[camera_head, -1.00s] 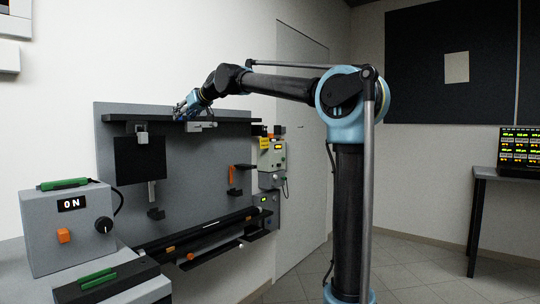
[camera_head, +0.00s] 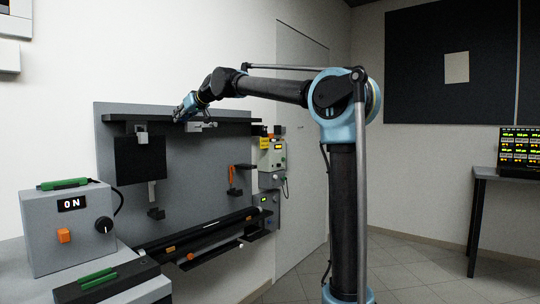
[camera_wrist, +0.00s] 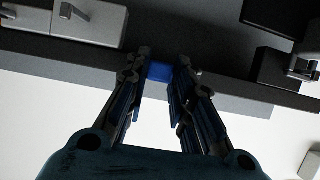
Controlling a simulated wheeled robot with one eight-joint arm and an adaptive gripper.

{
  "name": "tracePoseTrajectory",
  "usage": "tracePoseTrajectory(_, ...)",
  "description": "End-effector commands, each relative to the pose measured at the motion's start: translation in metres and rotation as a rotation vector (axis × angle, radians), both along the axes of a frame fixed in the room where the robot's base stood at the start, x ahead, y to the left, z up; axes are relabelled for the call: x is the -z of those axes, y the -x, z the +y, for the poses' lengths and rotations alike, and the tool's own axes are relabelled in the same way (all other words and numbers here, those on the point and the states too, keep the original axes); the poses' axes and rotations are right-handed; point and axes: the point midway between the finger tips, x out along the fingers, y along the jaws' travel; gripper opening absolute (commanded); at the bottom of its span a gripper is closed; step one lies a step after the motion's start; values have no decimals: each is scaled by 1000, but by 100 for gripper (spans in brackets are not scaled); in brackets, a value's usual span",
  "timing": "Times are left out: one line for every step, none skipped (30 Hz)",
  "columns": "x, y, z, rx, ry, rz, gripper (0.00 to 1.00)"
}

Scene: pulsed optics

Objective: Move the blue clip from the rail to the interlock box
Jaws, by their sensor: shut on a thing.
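The blue clip (camera_wrist: 159,72) shows as a small blue block between the fingertips of my gripper (camera_wrist: 162,68) in the wrist view. My gripper is shut on it, with a finger on each side. The clip is at the dark rail (camera_wrist: 60,47), and I cannot tell whether it still touches it. In the head view my gripper (camera_head: 178,117) is at the long dark rail (camera_head: 230,120) along the top of the grey panel; the clip is too small to make out there. No box is clearly marked as the interlock box.
A grey box (camera_head: 45,240) reading ON, with an orange button and black knob, stands at left. Smaller boxes with displays, one with a yellow label (camera_head: 272,155), are right of the panel. A black plate (camera_head: 140,162) and lower rail (camera_head: 200,238) are on the panel.

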Motion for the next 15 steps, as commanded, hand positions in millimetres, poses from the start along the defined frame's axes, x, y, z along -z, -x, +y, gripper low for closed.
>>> tracePoseTrajectory(0,-1,-1,2,0,-1,0)
tracePoseTrajectory(0,0,-2,2,0,-1,0)
tracePoseTrajectory(0,0,-3,2,0,-1,0)
tracePoseTrajectory(0,1,-4,2,0,-1,0)
tracePoseTrajectory(0,2,-5,2,-1,-1,0)
tracePoseTrajectory(0,3,-6,3,-1,-1,0)
tracePoseTrajectory(0,4,-7,3,-1,-1,0)
tracePoseTrajectory(0,4,-8,3,-1,-1,0)
tracePoseTrajectory(0,5,-9,3,-1,-1,0)
tracePoseTrajectory(0,6,-10,3,-1,-1,0)
tracePoseTrajectory(0,7,-11,3,-1,-1,0)
tracePoseTrajectory(0,8,-13,3,-1,-1,0)
tracePoseTrajectory(0,7,-12,3,-1,-1,0)
tracePoseTrajectory(0,7,-12,3,-1,-1,0)
tracePoseTrajectory(0,8,-13,3,-1,-1,0)
